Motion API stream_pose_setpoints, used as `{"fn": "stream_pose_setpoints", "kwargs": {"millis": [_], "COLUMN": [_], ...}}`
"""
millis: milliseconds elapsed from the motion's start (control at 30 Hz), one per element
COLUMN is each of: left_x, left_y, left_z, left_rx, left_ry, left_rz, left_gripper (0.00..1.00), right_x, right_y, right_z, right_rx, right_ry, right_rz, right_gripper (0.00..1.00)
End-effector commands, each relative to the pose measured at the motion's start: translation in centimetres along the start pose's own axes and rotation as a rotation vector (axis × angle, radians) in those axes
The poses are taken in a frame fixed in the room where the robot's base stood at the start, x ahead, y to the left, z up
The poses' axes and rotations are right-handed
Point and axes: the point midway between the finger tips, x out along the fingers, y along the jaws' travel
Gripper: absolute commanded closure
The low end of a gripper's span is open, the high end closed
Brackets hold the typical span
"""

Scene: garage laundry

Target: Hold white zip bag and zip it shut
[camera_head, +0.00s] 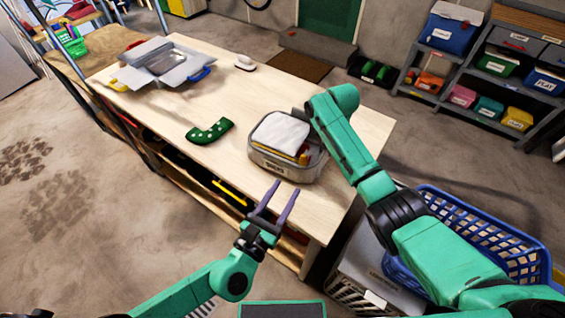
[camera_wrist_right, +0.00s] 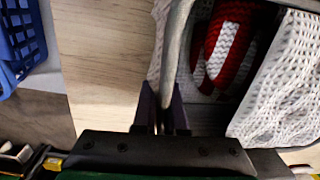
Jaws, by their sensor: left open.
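The white zip bag (camera_head: 262,160) stands on the wooden table near its front right edge, with grey-looking sides and a label on its front. Its white lid (camera_head: 281,133) is partly raised, leaving a gap. In the right wrist view the lid's white mesh (camera_wrist_right: 285,85) is at the right, and a red and white knitted item (camera_wrist_right: 228,45) lies inside. My right gripper (camera_wrist_right: 164,100) has its fingers close together on the bag's pale rim; the arm hides it in the head view. My left gripper (camera_head: 281,190) is open and empty, in front of the bag.
A green dotted item (camera_head: 209,131) lies left of the bag. A blue laundry basket (camera_head: 480,240) stands at the right.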

Motion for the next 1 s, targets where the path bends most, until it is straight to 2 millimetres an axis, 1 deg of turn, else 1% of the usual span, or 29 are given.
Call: {"fn": "stream_pose_setpoints", "kwargs": {"millis": [33,67,100,367,467,567,800,833,900,1000], "left_x": [0.0,0.0,0.0,0.0,0.0,0.0,0.0,0.0,0.0,0.0], "left_y": [0.0,0.0,0.0,0.0,0.0,0.0,0.0,0.0,0.0,0.0], "left_z": [0.0,0.0,0.0,0.0,0.0,0.0,0.0,0.0,0.0,0.0], "left_rx": [0.0,0.0,0.0,0.0,0.0,0.0,0.0,0.0,0.0,0.0], "left_ry": [0.0,0.0,0.0,0.0,0.0,0.0,0.0,0.0,0.0,0.0], "left_rz": [0.0,0.0,0.0,0.0,0.0,0.0,0.0,0.0,0.0,0.0], "left_gripper": [0.5,0.5,0.5,0.5,0.5,0.5,0.5,0.5,0.5,0.5], "right_x": [0.0,0.0,0.0,0.0,-0.7,-2.4,-9.4,-10.2,-11.1,-11.8], "right_y": [0.0,0.0,0.0,0.0,0.0,-0.1,-0.1,-0.1,0.1,0.0], "right_z": [0.0,0.0,0.0,0.0,0.0,-0.1,-0.1,-0.1,-0.4,-0.2], "right_rx": [0.0,0.0,0.0,0.0,-0.001,-0.001,-0.001,-0.001,0.001,0.0], "right_ry": [0.001,0.001,0.001,0.0,0.001,0.003,0.003,0.005,0.012,0.007], "right_rz": [0.0,0.0,0.0,0.0,-0.001,-0.003,-0.004,-0.003,-0.001,0.0], "right_gripper": [0.72,0.61,0.57,0.57,0.57,0.57,0.57,0.57,0.57,0.57]}}
